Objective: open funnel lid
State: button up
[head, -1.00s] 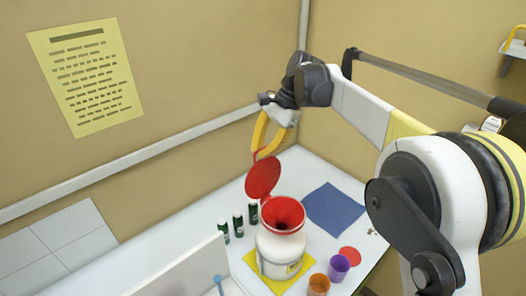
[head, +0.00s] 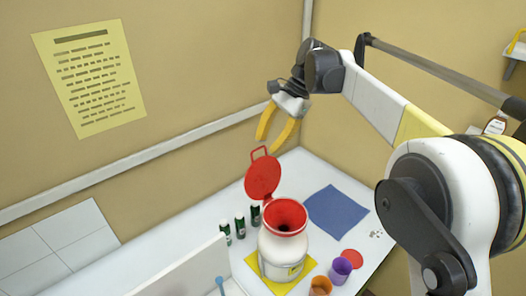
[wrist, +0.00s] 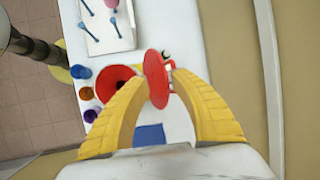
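The red funnel (head: 285,216) sits in the mouth of a white jug (head: 283,254) on a yellow mat. Its red lid (head: 263,178) stands raised, tilted up at the back left, with a loop handle on top. The funnel opening is uncovered. My gripper (head: 272,140), with yellow fingers, is open above the lid handle and apart from it. In the wrist view the lid (wrist: 156,78) shows between and beyond the spread fingers, with the funnel (wrist: 118,84) to its left.
Small dark green bottles (head: 240,226) stand left of the jug. An orange cup (head: 320,286), a purple cup (head: 340,270) and a red disc (head: 352,259) are at the right. A blue mat (head: 336,212) lies behind. A white partition (head: 190,268) is at the front left.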

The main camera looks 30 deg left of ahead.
jog(key=v, duration=0.8)
jog(key=shift+r, duration=0.2)
jog(key=shift+d, duration=0.1)
